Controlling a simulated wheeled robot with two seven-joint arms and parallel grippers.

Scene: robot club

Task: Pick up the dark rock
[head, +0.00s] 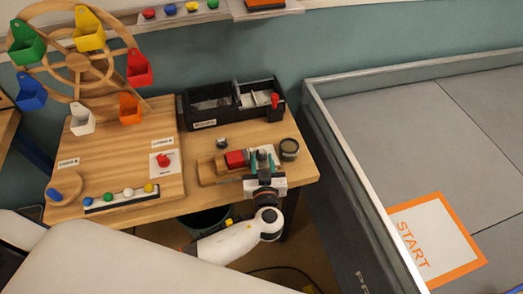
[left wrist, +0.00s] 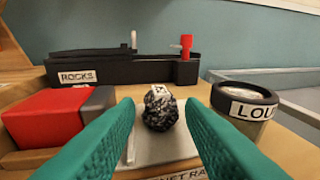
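The dark rock (left wrist: 160,108) is black with pale specks and a whitish patch on top. In the left wrist view it sits on a grey plate between and beyond my left fingertips. My left gripper (left wrist: 160,112) is open, its two teal fingers to either side of the rock with gaps visible. In the head view my left gripper (head: 264,162) is over the front right of the wooden table; the rock is mostly hidden there by the fingers. My right gripper is not in view.
A red block with a grey end (left wrist: 45,118) lies left of the rock. A black-rimmed jar labelled "LOU…" (left wrist: 243,103) stands at right. Behind is a black tray labelled "ROCKS" (left wrist: 115,74). A holder wheel (head: 76,62) stands back left.

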